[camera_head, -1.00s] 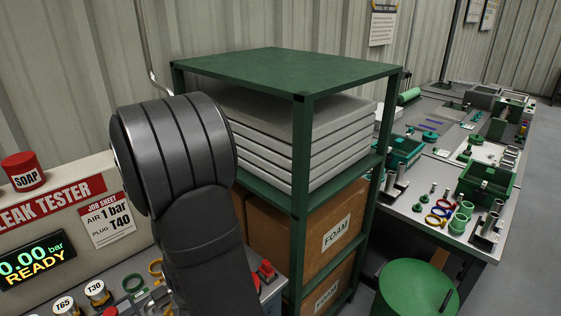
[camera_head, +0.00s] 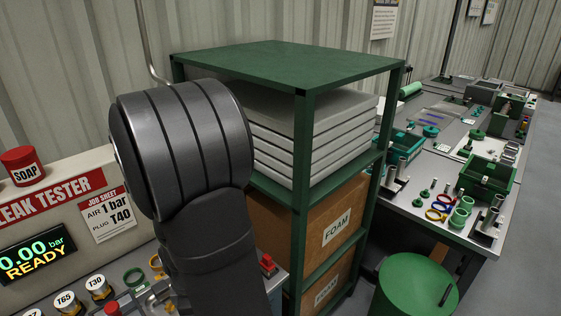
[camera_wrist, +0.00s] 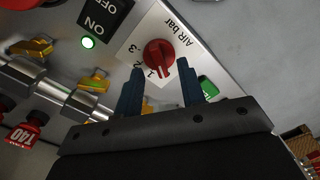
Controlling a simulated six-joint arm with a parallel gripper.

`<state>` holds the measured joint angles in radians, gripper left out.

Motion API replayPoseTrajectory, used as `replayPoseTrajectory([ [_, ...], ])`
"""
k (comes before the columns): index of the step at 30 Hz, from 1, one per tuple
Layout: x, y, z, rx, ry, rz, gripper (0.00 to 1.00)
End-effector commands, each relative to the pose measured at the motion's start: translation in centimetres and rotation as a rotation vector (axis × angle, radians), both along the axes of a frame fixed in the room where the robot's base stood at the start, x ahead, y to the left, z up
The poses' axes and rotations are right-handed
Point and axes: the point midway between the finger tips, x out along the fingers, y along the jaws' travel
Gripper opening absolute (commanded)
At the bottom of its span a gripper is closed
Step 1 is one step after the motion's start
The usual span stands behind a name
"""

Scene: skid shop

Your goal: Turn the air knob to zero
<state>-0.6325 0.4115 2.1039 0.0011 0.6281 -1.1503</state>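The red air knob (camera_wrist: 158,54) sits on a pale plate marked "AIR bar", with the figures 1, 2 and 3 around it, in the wrist view. I cannot tell exactly which figure its pointer is at. My gripper (camera_wrist: 159,69) has two blue fingers standing apart, with their tips beside the near part of the knob. The gripper is open, and whether the fingers touch the knob is unclear. In the head view my arm hides the gripper and knob. The leak tester's display (camera_head: 37,256) reads 0.00 bar READY.
An ON/OFF switch (camera_wrist: 101,17) and lit green lamp (camera_wrist: 88,43) are left of the knob. Yellow-handled clamps (camera_wrist: 93,82) and a red T40 plug (camera_wrist: 29,130) are further left. The green shelf rack (camera_head: 300,140) stands close right of my arm.

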Motion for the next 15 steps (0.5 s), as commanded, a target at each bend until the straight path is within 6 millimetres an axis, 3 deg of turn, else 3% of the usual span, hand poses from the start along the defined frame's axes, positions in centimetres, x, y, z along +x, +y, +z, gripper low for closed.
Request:
replayPoseTrajectory([
  [15, 0.1, 0.0, 3.8, 0.002, -0.003, 0.0, 0.36],
])
